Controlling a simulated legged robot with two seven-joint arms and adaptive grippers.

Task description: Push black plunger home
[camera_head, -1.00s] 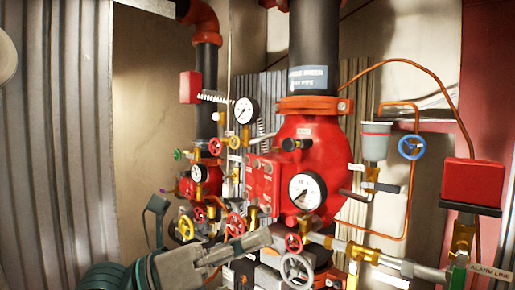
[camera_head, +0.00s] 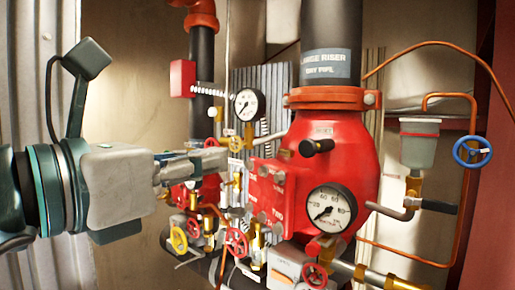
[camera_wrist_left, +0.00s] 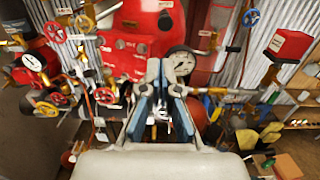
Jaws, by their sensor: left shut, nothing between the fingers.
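The black plunger (camera_head: 316,147) is a short dark knob sticking out of the upper front of the large red valve body (camera_head: 345,165), above the white-faced gauge (camera_head: 330,208). A dark round knob on the red body near the top of the left wrist view (camera_wrist_left: 165,21) looks like the same plunger. My left gripper (camera_head: 222,158) reaches in from the left, shut and empty, its tips left of the plunger and apart from it. In the left wrist view the fingers (camera_wrist_left: 166,75) are together, below the knob in the picture. My right gripper is not in view.
A smaller gauge (camera_head: 249,105) stands behind the fingertips. A red handwheel (camera_head: 236,242) and yellow handwheel (camera_head: 179,239) sit below. At right are a blue handwheel (camera_head: 472,151) and a grey cup (camera_head: 419,142). Copper tubing crowds the right side.

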